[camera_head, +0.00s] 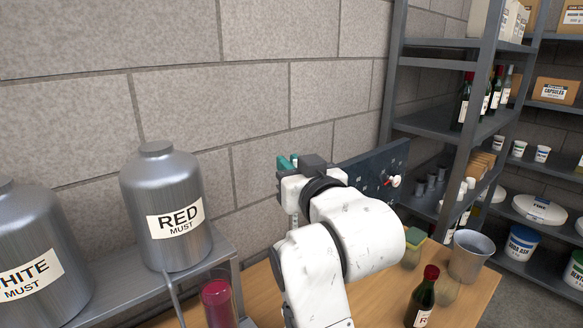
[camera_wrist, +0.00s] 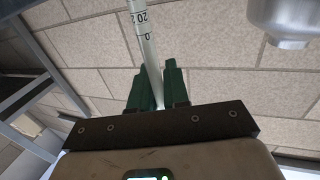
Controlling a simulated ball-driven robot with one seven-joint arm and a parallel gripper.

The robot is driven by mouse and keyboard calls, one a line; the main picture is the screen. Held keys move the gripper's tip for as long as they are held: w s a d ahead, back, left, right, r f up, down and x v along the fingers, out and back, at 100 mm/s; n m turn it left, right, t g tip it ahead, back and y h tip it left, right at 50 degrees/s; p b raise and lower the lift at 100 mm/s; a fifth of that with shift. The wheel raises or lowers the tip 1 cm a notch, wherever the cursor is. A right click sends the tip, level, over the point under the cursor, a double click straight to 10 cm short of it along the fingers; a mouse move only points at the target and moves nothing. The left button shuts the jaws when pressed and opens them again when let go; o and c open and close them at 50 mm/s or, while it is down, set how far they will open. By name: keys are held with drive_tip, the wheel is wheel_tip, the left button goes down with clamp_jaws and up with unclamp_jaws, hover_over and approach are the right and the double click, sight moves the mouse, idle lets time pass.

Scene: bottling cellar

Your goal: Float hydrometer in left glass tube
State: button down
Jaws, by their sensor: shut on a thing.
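My gripper (camera_head: 288,164) is raised in front of the block wall, above the table. In the wrist view its two green fingers (camera_wrist: 155,82) are shut on the hydrometer (camera_wrist: 142,40), a slim pale glass stem with a black number scale. In the head view my arm hides most of the hydrometer. A glass tube of red liquid (camera_head: 217,302) stands at the bottom left of my arm, below the RED MUST tank. My gripper is above it and to its right, apart from it. No second tube is visible; my arm may hide one.
The RED MUST tank (camera_head: 166,205) and WHITE MUST tank (camera_head: 36,262) stand on a grey bench at left. A dark panel (camera_head: 372,168) is behind my arm. On the wooden table (camera_head: 382,306), a bottle (camera_head: 421,303), sponge (camera_head: 412,248) and metal bucket (camera_head: 468,257) are at right.

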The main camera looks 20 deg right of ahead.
wheel_tip(320, 180, up, 19)
drive_tip(key=p, duration=1.1)
idle(2.0)
drive_tip(key=shift+r, duration=0.1)
drive_tip(key=shift+a, duration=0.1)
idle(0.7)
